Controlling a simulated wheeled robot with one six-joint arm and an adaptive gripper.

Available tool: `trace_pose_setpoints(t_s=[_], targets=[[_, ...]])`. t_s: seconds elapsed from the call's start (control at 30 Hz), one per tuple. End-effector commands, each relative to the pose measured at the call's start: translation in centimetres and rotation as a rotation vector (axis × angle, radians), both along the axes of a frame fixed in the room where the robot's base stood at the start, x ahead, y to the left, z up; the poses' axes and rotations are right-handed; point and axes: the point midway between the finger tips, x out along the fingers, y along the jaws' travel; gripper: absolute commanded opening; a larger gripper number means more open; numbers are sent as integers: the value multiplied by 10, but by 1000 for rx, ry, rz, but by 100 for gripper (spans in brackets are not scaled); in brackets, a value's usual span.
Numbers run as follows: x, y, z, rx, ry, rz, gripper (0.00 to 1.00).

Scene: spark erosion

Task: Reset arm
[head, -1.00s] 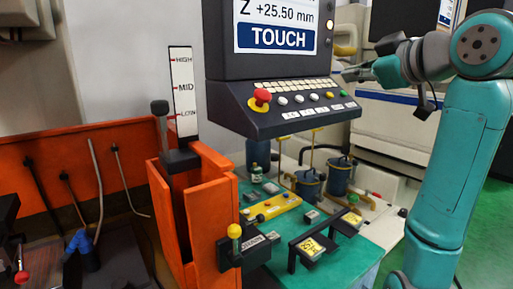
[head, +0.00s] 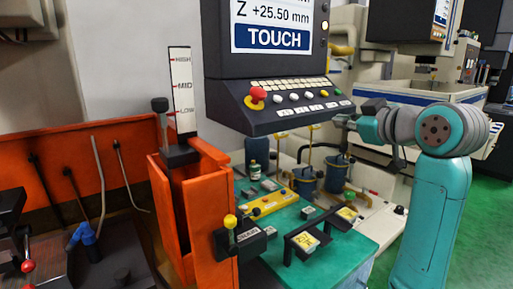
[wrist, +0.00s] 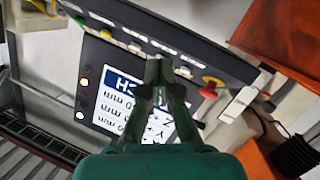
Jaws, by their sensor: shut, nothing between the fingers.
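My arm is teal and grey and stands at the right of the head view. My gripper (head: 345,121) points left, close to the right end of the console's button panel. In the wrist view my gripper (wrist: 159,62) is shut with nothing between its fingers. Behind it in that view are the control panel (wrist: 205,62) and the screen (wrist: 125,105), seen tilted. I cannot tell the exact gap between fingertips and panel.
The console (head: 290,105) has a red stop button (head: 257,95) and several smaller buttons. Below it a green table (head: 345,248) carries a yellow bar (head: 268,204), a black stand (head: 290,245) and blue pots (head: 333,180). An orange tank (head: 215,225) stands left.

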Motion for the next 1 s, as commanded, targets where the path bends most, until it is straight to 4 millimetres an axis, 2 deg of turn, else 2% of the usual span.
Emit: trace_pose_setpoints(t_s=[0.03, 0.23, 0.47, 0.6, 0.77, 1.0], targets=[[4, 0, -21, 20, 13, -8, 0], [10, 0, -102, 114, 41, -59, 0], [0, 0, -194, 208, 68, -123, 0], [-14, 1, -248, 256, 83, -164, 0], [-38, 1, -305, 303, 98, -213, 0], [-87, 2, -383, 359, 118, -283, 0]])
